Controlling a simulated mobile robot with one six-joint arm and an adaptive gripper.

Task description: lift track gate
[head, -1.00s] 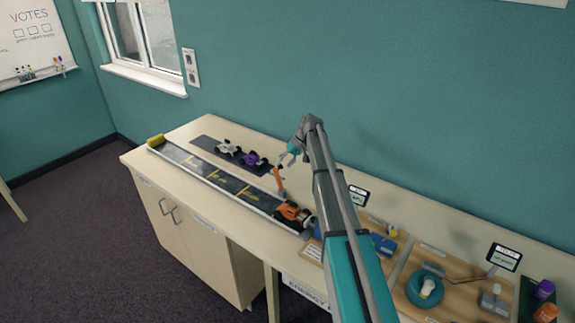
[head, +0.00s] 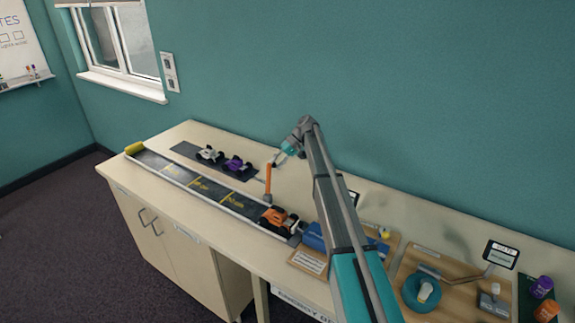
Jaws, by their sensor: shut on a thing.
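The track gate (head: 268,181) is an orange bar standing nearly upright at the far side of the black track (head: 155,162), behind the orange toy car. My gripper (head: 273,161) is at the top end of the bar, shut on it. The fingertips are small in this view and the exact hold is hard to see. The orange car (head: 277,219) sits at the right end of the track, just right of the bar.
A white car (head: 208,154) and a purple car (head: 236,164) stand on a dark mat behind the track. A yellow block (head: 134,148) is at the track's left end. Wooden boards with a blue device and a teal ring (head: 415,294) are to the right.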

